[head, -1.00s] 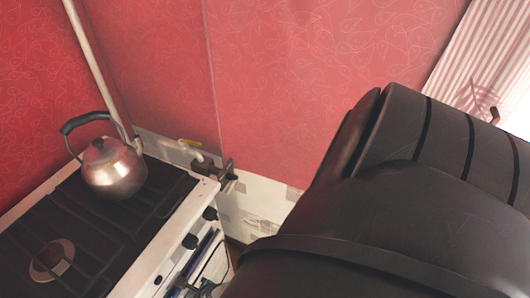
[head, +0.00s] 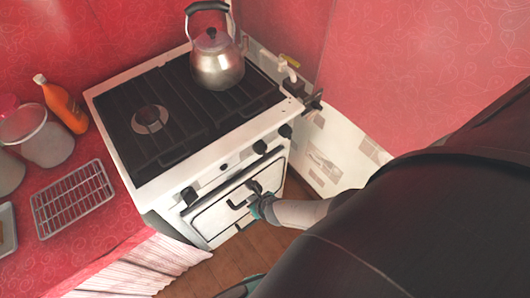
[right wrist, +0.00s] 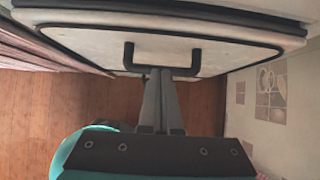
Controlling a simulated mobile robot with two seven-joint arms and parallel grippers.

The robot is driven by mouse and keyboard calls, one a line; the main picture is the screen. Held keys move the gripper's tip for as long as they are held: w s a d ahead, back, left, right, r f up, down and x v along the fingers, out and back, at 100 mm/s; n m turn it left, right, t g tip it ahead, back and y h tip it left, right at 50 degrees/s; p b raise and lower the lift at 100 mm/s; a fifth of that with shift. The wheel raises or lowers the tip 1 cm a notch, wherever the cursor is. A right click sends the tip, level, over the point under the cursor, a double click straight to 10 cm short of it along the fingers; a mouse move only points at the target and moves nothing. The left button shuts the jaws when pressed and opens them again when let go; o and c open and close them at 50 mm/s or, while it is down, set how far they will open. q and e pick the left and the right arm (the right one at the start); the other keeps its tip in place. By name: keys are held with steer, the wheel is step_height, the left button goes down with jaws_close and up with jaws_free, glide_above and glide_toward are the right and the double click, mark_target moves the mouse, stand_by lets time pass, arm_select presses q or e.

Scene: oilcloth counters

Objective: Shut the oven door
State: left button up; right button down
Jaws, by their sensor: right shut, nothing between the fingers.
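The oven door (head: 217,217) is the white front panel of the stove (head: 150,178), with a dark handle. It stands close to upright against the stove front. A dark line shows along its top edge, and I cannot tell whether it is fully shut. In the right wrist view the door (right wrist: 200,30) spans the top, with its black handle (right wrist: 193,62) in the middle. My right gripper (head: 254,187) is shut and empty, its fingertips (right wrist: 162,70) at the handle and door face. Contact is not clear. My left gripper is not in view.
A kettle (head: 217,68) stands on the stove top. A red counter (head: 95,235) at left bears a wire rack (head: 73,199), containers and an orange bottle (head: 64,107). A tiled wall (head: 330,150) is close on the right. Wooden floor (head: 230,262) shows below the door.

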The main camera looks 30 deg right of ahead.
arm_select(q)
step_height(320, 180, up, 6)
steer(key=p, duration=0.5)
arm_select(e)
steer(key=w+r, duration=0.7)
steer(key=r, duration=0.1)
arm_select(q)
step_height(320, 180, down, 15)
steer(key=b, duration=1.5)
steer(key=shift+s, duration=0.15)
arm_select(e)
steer(key=s+f+m+g, duration=0.2)
steer(key=s+f+m, duration=0.6)
steer(key=s+m, duration=0.3)
steer(key=s+d+f+m+g, duration=0.1)
steer(key=s+f+m+g, duration=0.1)
steer(key=s+f+m, duration=0.6)
steer(key=s+d+f+m+g, duration=0.1)
steer(key=s+f+m+g, duration=0.1)
steer(key=s+f+m, duration=0.6)
steer(key=s+m, duration=0.7)
steer(key=s, duration=0.3)
steer(key=shift+f+h, duration=0.3)
